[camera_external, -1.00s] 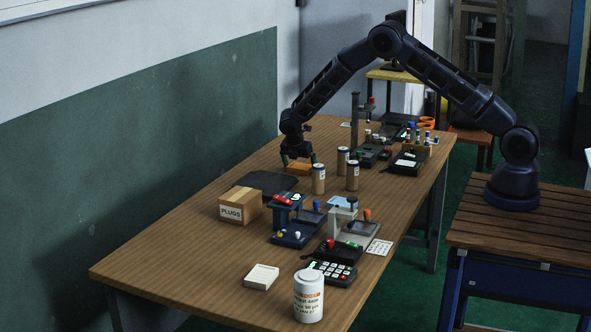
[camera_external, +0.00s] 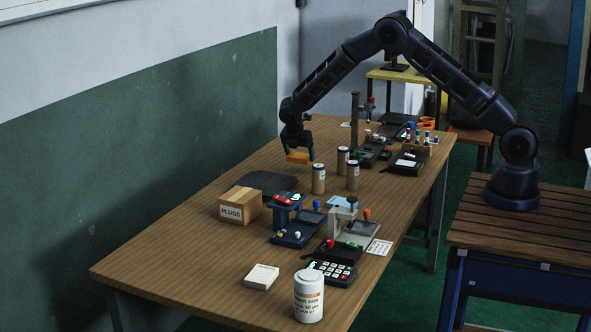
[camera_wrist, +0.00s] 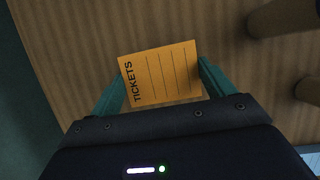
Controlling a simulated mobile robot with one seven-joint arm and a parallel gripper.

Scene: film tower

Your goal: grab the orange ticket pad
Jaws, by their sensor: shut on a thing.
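The orange ticket pad (camera_external: 299,157) is held in my gripper (camera_external: 297,153) a little above the far left part of the wooden table. In the wrist view the ticket pad (camera_wrist: 160,73) shows its face with the word TICKETS and several ruled lines. The two green fingers of my gripper (camera_wrist: 160,82) are shut on its left and right sides. The pad looks about level.
Brown cylinders (camera_external: 318,178) stand just right of the pad. Small devices crowd the table's right side. The table's near left (camera_external: 165,265) is clear.

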